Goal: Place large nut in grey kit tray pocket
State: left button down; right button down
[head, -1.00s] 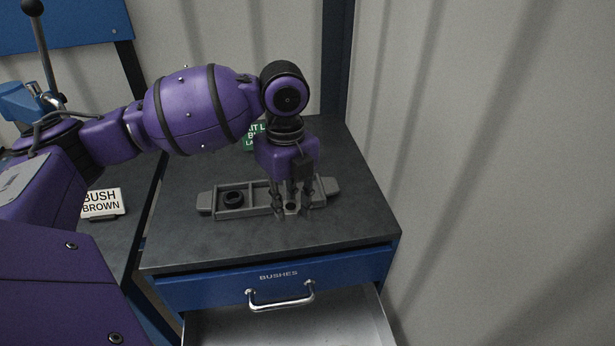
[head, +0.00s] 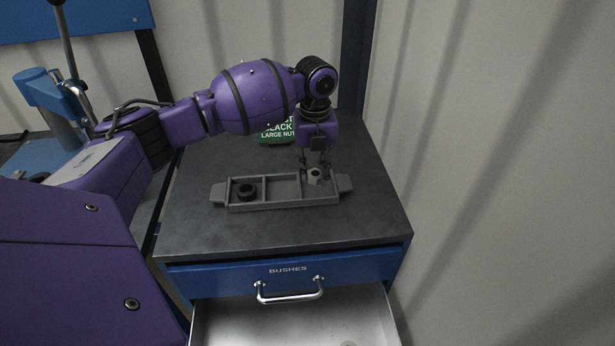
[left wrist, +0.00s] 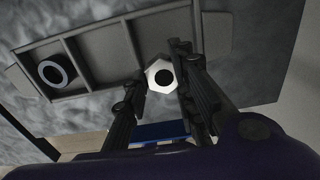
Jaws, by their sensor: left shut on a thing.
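The large nut (head: 314,176) is pale metal, six-sided, with a dark round hole. My left gripper (head: 315,170) is shut on it, over the right-hand pocket of the grey kit tray (head: 270,207). In the left wrist view the nut (left wrist: 153,78) sits between the two fingertips (left wrist: 160,78). It overlaps the right-hand pocket; I cannot tell whether it touches the tray floor. The tray (left wrist: 130,44) has several pockets. A black ring (head: 246,191) lies in the left pocket, and the middle one is empty. My right gripper is not in view.
The tray lies on a dark cabinet top (head: 210,236) with free room around it. A green label (head: 279,134) reading "LARGE NUT" stands behind. The drawer (head: 285,318) marked BUSHES is open below. A corrugated wall (head: 480,150) rises at the right.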

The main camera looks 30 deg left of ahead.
aim_at(315, 189)
pick_arm(q)
jog(key=shift+w+a+f, duration=0.15)
jog(key=shift+w+f, duration=0.85)
jog(key=shift+f, duration=1.5)
jog(key=shift+f, duration=0.1)
jog(key=shift+f, duration=0.15)
jog(key=c, duration=1.7)
grip_release()
notch_tip(315, 189, up, 12)
jog(key=shift+r, duration=0.2)
